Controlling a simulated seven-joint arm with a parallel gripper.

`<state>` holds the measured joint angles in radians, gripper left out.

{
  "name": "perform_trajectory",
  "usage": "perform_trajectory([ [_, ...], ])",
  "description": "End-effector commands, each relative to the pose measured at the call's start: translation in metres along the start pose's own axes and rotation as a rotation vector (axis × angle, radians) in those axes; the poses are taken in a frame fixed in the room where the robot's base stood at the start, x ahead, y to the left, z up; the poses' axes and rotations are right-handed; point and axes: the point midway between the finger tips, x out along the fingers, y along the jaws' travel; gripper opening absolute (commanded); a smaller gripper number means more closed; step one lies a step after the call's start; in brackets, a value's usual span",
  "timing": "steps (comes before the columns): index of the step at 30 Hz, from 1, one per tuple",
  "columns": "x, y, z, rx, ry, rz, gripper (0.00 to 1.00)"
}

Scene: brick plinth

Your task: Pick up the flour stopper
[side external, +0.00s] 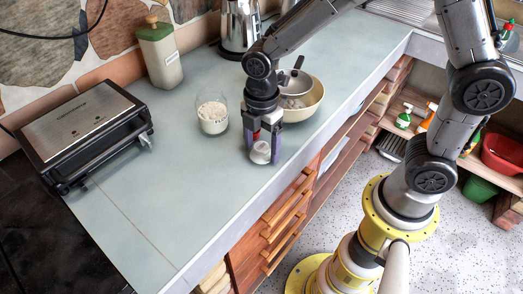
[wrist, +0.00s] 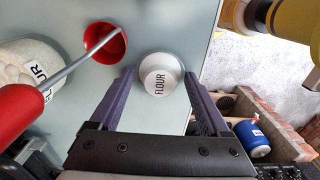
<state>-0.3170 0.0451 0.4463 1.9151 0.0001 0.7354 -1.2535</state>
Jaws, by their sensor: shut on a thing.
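The flour stopper (side external: 261,153) is a small whitish round piece near the front edge of the counter. In the wrist view the stopper (wrist: 160,75) shows its FLOUR lettering and sits between the two purple fingertips. My gripper (side external: 262,149) points down and is shut on the stopper. It also shows in the wrist view (wrist: 160,80). I cannot tell whether the stopper still touches the counter. An open glass jar of flour (side external: 212,113) stands to the left of my gripper; the jar (wrist: 30,70) is partly cut off in the wrist view.
A red-handled tool with a red cup (wrist: 105,43) lies close to the fingers. A grill (side external: 82,125), canister (side external: 160,55) and kettle (side external: 238,25) stand farther off. The front-left counter is clear.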

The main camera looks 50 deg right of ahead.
Motion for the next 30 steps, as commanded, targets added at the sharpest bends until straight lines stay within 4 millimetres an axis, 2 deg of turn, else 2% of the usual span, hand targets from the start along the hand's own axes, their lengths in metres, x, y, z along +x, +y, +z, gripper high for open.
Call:
perform_trajectory([
  [1, 0.0, 0.0, 0.0, 0.0, 0.0, 0.0, 0.32],
  [3, 0.0, 0.0, 0.0, 0.0, 0.0, 0.001, 0.24],
  [13, -0.005, 0.001, 0.0, 0.0, 0.001, 0.003, 0.24],
  [17, -0.017, 0.001, 0.0, 0.0, 0.001, 0.004, 0.24],
  [20, -0.033, 0.001, 0.0, 0.0, 0.002, 0.006, 0.24],
  [26, -0.073, -0.031, 0.01, 0.0, 0.003, 0.008, 0.24],
  [30, -0.099, -0.06, 0.02, 0.0, 0.002, 0.006, 0.24],
])
